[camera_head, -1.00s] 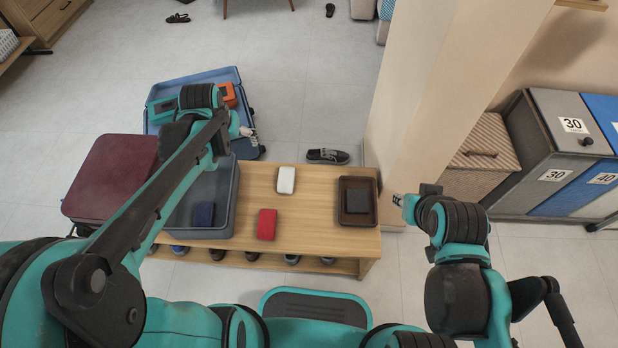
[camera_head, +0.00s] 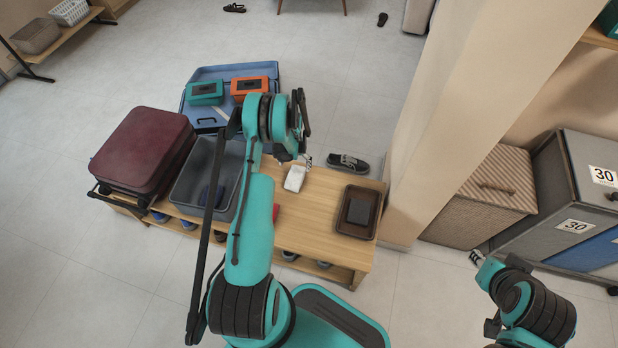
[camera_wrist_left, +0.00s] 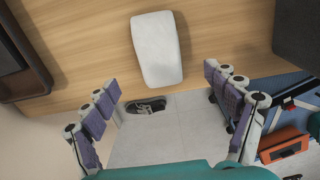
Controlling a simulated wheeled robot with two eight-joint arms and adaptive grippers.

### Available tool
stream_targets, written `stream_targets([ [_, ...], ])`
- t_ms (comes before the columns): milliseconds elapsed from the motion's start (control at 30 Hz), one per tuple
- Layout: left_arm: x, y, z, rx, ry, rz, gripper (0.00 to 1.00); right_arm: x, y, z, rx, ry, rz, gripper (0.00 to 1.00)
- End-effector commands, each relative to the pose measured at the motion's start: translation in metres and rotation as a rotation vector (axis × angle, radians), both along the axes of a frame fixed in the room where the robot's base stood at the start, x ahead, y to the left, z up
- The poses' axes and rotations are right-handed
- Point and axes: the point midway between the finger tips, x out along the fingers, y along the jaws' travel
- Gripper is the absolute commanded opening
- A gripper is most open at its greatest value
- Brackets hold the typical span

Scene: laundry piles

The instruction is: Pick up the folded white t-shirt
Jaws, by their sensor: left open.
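The folded white t-shirt (camera_head: 294,179) lies flat on the wooden bench (camera_head: 318,205), near its far edge. In the left wrist view it is a pale rounded block (camera_wrist_left: 157,48) on the wood, in full view. My left gripper (camera_head: 305,160) is beside the far side of the shirt in the head view. In the wrist view its fingers (camera_wrist_left: 165,105) are spread wide and empty, with the shirt beyond the fingertips and not touched. My right gripper (camera_head: 476,257) is at the right, away from the bench; its fingers are too small to read.
A brown tray (camera_head: 345,228) with a dark item stands on the bench's right. A red folded item (camera_head: 276,212) is mostly hidden by my left arm. A grey bin (camera_head: 183,190) and maroon suitcase (camera_head: 137,140) stand left. A pillar (camera_head: 430,130) rises at right.

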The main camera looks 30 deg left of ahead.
Motion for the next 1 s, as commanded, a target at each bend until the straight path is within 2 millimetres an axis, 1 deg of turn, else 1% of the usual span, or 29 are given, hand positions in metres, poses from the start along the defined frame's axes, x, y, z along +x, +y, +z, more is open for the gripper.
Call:
stream_targets([
  [200, -0.002, 0.001, -0.027, -0.002, 0.003, 0.002, 0.87, 0.0, 0.0, -0.009, 0.0, 0.0, 0.0, 0.3],
  [367, -0.003, 0.001, -0.041, -0.002, 0.003, 0.002, 0.87, 0.0, 0.0, -0.016, 0.0, 0.0, 0.0, 0.3],
  [533, -0.005, 0.0, -0.068, -0.002, 0.003, 0.001, 0.87, 0.0, 0.0, -0.034, 0.0, 0.0, 0.0, 0.3],
  [600, -0.004, 0.0, -0.078, -0.002, 0.003, 0.001, 0.87, 0.0, 0.0, -0.038, 0.0, 0.0, 0.0, 0.3],
  [700, -0.004, 0.0, -0.084, -0.002, 0.003, 0.001, 0.87, 0.0, 0.0, -0.039, 0.0, 0.0, 0.0, 0.3],
  [867, -0.004, 0.0, -0.082, -0.002, 0.003, 0.001, 0.87, 0.0, 0.0, -0.038, 0.0, 0.0, 0.0, 0.3],
  [900, -0.004, 0.0, -0.082, -0.002, 0.003, 0.001, 0.84, 0.0, 0.0, -0.038, 0.0, 0.0, 0.0, 0.3],
  [967, -0.004, 0.0, -0.082, -0.002, 0.003, 0.001, 0.69, 0.0, 0.0, -0.038, 0.0, 0.0, 0.0, 0.3],
  [1000, -0.004, 0.0, -0.082, -0.002, 0.003, 0.001, 0.58, 0.0, 0.0, -0.038, 0.0, 0.0, 0.0, 0.3],
])
